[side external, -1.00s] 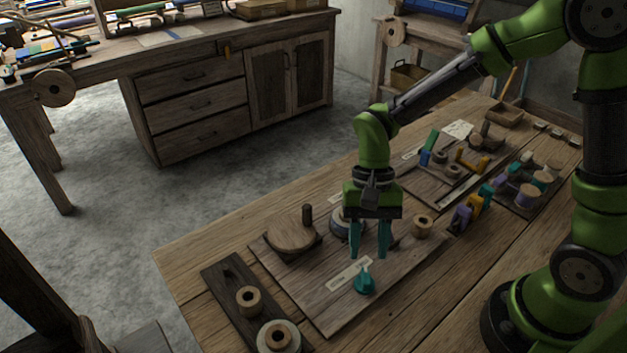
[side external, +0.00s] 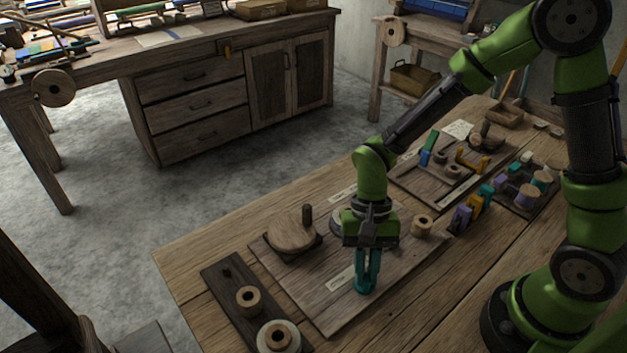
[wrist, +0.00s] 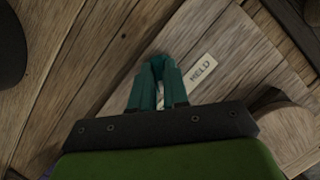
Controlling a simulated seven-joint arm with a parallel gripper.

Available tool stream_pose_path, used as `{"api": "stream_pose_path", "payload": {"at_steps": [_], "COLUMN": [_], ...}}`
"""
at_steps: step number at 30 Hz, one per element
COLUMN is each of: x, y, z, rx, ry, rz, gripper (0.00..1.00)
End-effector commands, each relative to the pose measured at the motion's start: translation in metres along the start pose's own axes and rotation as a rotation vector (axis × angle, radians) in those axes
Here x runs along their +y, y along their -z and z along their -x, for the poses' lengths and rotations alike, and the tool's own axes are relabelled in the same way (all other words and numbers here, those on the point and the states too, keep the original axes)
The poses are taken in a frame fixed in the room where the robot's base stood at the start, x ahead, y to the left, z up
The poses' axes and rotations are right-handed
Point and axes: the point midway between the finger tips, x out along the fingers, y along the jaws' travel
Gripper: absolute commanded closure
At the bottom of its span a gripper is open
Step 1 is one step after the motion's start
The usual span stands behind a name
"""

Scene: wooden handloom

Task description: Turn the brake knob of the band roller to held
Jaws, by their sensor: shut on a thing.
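The teal brake knob (side external: 362,291) stands on the flat wooden board (side external: 318,306), near its front edge in the side view. My gripper (side external: 367,284) points down over it with its teal fingers shut on it. Fingers and knob are nearly the same colour, so the knob's pointing direction is mostly hidden. In the wrist view the fingers of my gripper (wrist: 158,64) close together over the knob. A pale label (wrist: 202,69) reading HELD lies just right of the fingertips there. The label strip also shows left of the fingers in the side view (side external: 341,278).
A round wooden disc with an upright peg (side external: 291,233) stands on the board behind left. A small wooden spool (side external: 421,226) is to the right. A dark strip (side external: 226,286) with wooden rings lies at left. Several coloured pieces and a rack stand farther right.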

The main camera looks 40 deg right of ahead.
Motion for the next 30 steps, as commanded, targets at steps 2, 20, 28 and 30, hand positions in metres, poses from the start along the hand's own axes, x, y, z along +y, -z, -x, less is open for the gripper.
{"api": "stream_pose_path", "payload": {"at_steps": [2, 20, 28, 30], "x": [0.0, -0.0019, -0.0034, -0.0038], "y": [0.0002, 0.0001, -0.0004, -0.0006], "z": [0.0003, 0.0004, 0.0003, 0.0003], "rx": [0.0, 0.001, 0.002, 0.002], "ry": [0.0, -0.087, -0.185, -0.211], "rz": [0.0, 0.209, 0.445, 0.506], "gripper": [1.0, 1.0, 1.0, 1.0]}}
